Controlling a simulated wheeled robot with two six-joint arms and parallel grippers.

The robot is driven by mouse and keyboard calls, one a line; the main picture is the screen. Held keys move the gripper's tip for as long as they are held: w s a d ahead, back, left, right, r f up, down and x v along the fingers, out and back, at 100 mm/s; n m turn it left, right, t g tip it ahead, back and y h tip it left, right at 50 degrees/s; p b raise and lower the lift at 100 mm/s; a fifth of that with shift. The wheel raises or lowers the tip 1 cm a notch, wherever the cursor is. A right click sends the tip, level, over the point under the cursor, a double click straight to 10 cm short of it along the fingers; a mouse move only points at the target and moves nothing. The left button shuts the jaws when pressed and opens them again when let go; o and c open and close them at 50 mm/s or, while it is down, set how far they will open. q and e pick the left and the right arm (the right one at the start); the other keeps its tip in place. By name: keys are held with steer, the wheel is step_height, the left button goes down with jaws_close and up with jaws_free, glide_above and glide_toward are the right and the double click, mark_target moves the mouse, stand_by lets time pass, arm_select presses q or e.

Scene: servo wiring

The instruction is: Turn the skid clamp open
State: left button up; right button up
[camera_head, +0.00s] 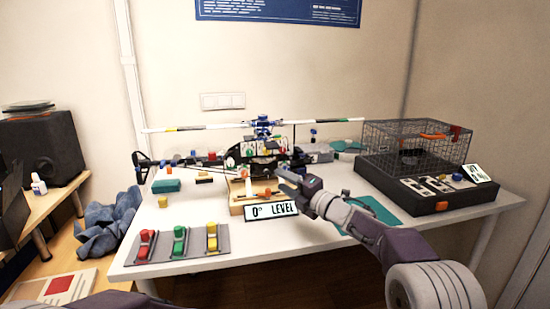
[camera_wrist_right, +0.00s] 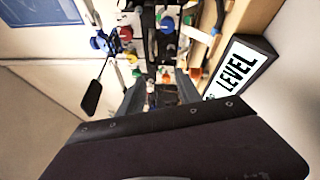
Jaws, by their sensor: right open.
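A model helicopter (camera_head: 270,146) with a long rotor stands at the middle of the white table. Its lower part is by a wooden base (camera_head: 238,209), in front of which a "0° LEVEL" sign (camera_head: 258,213) stands. Small orange and red parts show over the base; I cannot tell which is the skid clamp or how it is turned. My right gripper (camera_head: 282,177) is open in front of the helicopter's right side, pointing at it. In the right wrist view the fingers (camera_wrist_right: 162,92) are apart, with colored helicopter parts beyond them. My left gripper is out of view.
Grey trays with red (camera_head: 146,245), green (camera_head: 180,241) and yellow (camera_head: 212,239) pieces lie at the front left. A wire cage (camera_head: 415,143) on a black box (camera_head: 450,200) stands at the right. A teal mat (camera_head: 375,210) lies near my right arm. The front middle of the table is clear.

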step_height(320, 180, up, 3)
steer(key=a+m+h+p, duration=0.1)
steer(key=m+h+p, duration=0.2)
steer(key=m+p, duration=0.7)
steer(key=m+g+h+p, duration=0.1)
steer(key=m+h+p, duration=0.3)
steer(key=m+p, duration=0.7)
glide_toward(269, 191)
steer(key=m+b, duration=0.3)
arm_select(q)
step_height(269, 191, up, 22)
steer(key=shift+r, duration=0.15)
arm_select(e)
steer(key=x, duration=0.8)
steer(key=shift+w+a+f, duration=0.15)
steer(key=shift+w, duration=0.15)
